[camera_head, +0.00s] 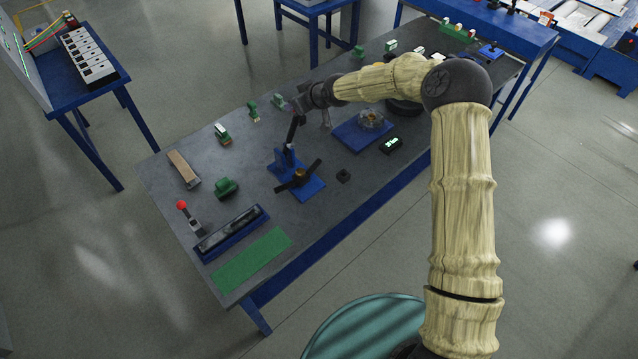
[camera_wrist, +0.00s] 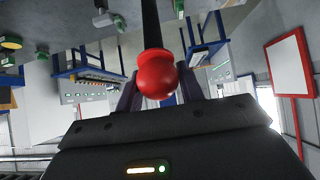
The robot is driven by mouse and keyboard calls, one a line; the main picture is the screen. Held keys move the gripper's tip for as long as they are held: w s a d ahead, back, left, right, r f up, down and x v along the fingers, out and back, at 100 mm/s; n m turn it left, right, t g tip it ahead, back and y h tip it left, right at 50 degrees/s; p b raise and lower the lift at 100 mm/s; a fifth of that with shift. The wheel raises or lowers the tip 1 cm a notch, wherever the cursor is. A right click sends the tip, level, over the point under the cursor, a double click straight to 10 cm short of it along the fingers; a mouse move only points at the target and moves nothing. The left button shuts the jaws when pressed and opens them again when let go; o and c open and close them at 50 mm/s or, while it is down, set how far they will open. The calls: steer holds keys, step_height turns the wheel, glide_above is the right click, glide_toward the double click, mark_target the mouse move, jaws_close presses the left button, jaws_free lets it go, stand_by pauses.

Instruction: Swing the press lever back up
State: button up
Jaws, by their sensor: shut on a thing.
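The press (camera_head: 284,161) is a blue post on a blue base plate with a dark cross-shaped part and a small brass piece, standing mid-table. Its black lever (camera_head: 292,133) rises from the post, tilted slightly right, toward my gripper (camera_head: 299,106). In the wrist view the lever is a black rod (camera_wrist: 151,25) ending in a red ball knob (camera_wrist: 157,75). My gripper (camera_wrist: 160,92) has one dark finger on each side of the knob and is shut on it. In the head view the knob is hidden at my gripper.
A small red-knobbed lever device (camera_head: 194,219), a dark tray (camera_head: 231,233) and a green mat (camera_head: 252,262) are at the table's near-left end. A blue plate with a clear round part (camera_head: 370,119) and a small display (camera_head: 391,145) stand right of the press.

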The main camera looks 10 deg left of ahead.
steer(key=shift+w+a+r, duration=0.15)
steer(key=shift+w+a, duration=0.35)
steer(key=shift+a, duration=0.2)
steer(key=shift+w+a+r, duration=0.15)
steer(key=shift+w+a, duration=0.3)
steer(key=shift+a, duration=0.25)
steer(key=o, duration=1.5)
steer(key=shift+w+a, duration=0.2)
steer(key=shift+w, duration=0.05)
steer(key=shift+c, duration=0.2)
steer(key=shift+d, duration=0.1)
steer(key=shift+s+d+r, duration=0.1)
steer(key=shift+d+r, duration=0.05)
steer(key=shift+r, duration=0.1)
steer(key=shift+v, duration=2.8)
